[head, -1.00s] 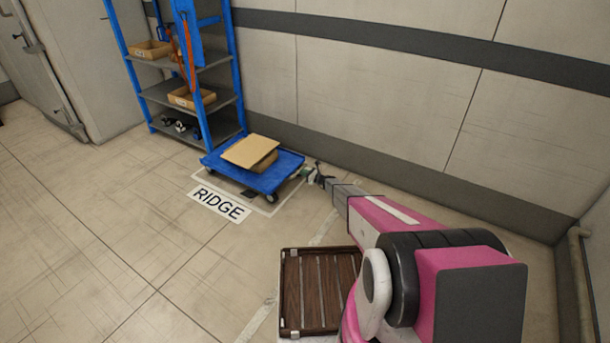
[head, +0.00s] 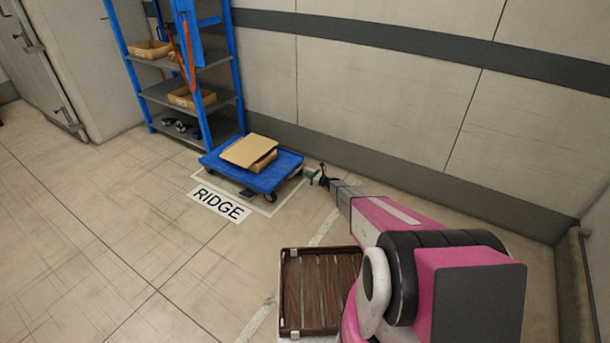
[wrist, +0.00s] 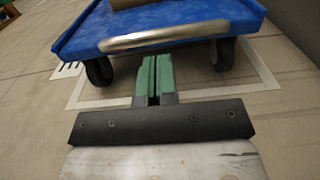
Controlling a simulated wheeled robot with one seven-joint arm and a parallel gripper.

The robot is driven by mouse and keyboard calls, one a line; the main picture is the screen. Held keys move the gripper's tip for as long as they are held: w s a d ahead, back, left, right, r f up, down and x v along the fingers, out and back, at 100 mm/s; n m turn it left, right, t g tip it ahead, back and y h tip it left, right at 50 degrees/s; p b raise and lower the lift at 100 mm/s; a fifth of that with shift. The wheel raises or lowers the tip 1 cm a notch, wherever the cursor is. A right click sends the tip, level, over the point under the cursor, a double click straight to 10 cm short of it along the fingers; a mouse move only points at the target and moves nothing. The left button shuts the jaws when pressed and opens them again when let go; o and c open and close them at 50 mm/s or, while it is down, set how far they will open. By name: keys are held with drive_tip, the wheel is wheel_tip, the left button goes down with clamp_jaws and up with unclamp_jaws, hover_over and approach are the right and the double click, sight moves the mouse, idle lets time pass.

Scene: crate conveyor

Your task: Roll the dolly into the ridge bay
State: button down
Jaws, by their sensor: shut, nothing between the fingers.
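The blue dolly (head: 283,176) carries a cardboard box and stands on the floor over the outlined ridge bay (head: 291,200), behind the RIDGE label (head: 220,204). In the head view the white outline shows along its front and right sides; its far side is hidden. In the wrist view the dolly (wrist: 200,22) is straight ahead, with its metal front edge and two dark wheels showing. My gripper (head: 313,174) is just right of the dolly, low near the floor. Its green fingers (wrist: 153,72) are shut and empty, and appear apart from the dolly.
A blue shelf rack (head: 205,118) with boxes stands directly behind the dolly. The wall (head: 390,90) runs along the back right. A brown slatted crate (head: 318,290) is close to my base. The floor at left is clear.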

drive_tip(key=shift+v, duration=2.95)
drive_tip(key=s+a+r+n+g+h, duration=0.2)
drive_tip(key=s+r+n+g, duration=0.3)
drive_tip(key=s+r, duration=0.6)
drive_tip(key=s+a+r+n+g+h, duration=0.2)
drive_tip(key=s+r+n+g, duration=0.1)
drive_tip(key=s+r+n, duration=0.8)
drive_tip(key=s+d+r+n+h, duration=0.3)
drive_tip(key=s+r, duration=0.3)
drive_tip(key=s, duration=0.4)
drive_tip(key=s+d+r+n+g+h, duration=0.1)
drive_tip(key=s+d+r+n+h, duration=0.2)
drive_tip(key=s+r, duration=0.3)
drive_tip(key=s+d+r+n+g+h, duration=0.1)
drive_tip(key=s+d+r+h, duration=0.3)
drive_tip(key=s, duration=1.2)
wheel_tip(320, 180, up, 3)
drive_tip(key=shift+s+d+f+n+h, duration=0.2)
drive_tip(key=shift+n+h, duration=0.3)
drive_tip(key=shift+n, duration=0.4)
drive_tip(key=c, duration=1.8)
unclamp_jaws()
drive_tip(key=shift+r, duration=0.1)
